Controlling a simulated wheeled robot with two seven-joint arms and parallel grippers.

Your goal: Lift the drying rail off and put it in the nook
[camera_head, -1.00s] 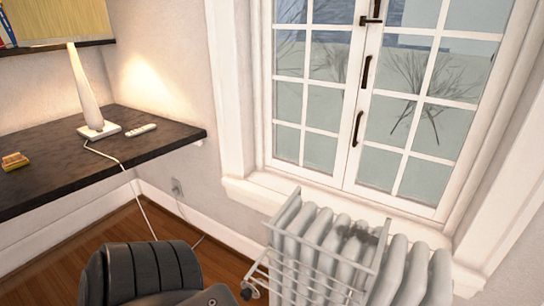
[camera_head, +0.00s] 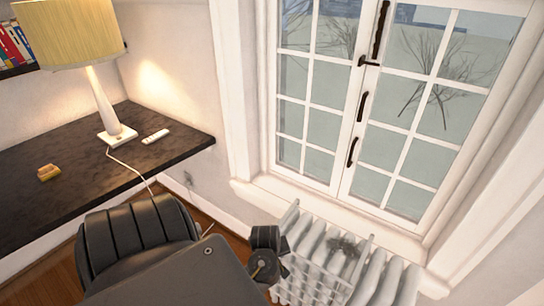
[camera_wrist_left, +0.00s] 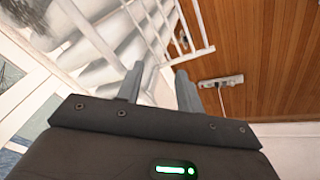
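The drying rail (camera_head: 302,277) is a white rack of thin bars hung over the pale radiator (camera_head: 398,285) below the window. It also shows in the left wrist view (camera_wrist_left: 198,22), its bars running beyond my fingers. My left arm comes in from the left in the head view, its dark wrist end beside the rail's left side; the fingertips are hidden there. In the left wrist view my left gripper (camera_wrist_left: 158,78) has its two grey fingers apart, pointing at the bars. I cannot tell whether a bar lies between them. My right gripper is out of view. I cannot identify the nook.
A dark desk (camera_head: 95,165) stands along the left wall with a lit lamp (camera_head: 105,105), a white remote (camera_head: 156,136) and a small yellow block (camera_head: 48,172). The window sill (camera_head: 330,212) juts out above the radiator. A power strip (camera_wrist_left: 220,80) lies by the wooden floor.

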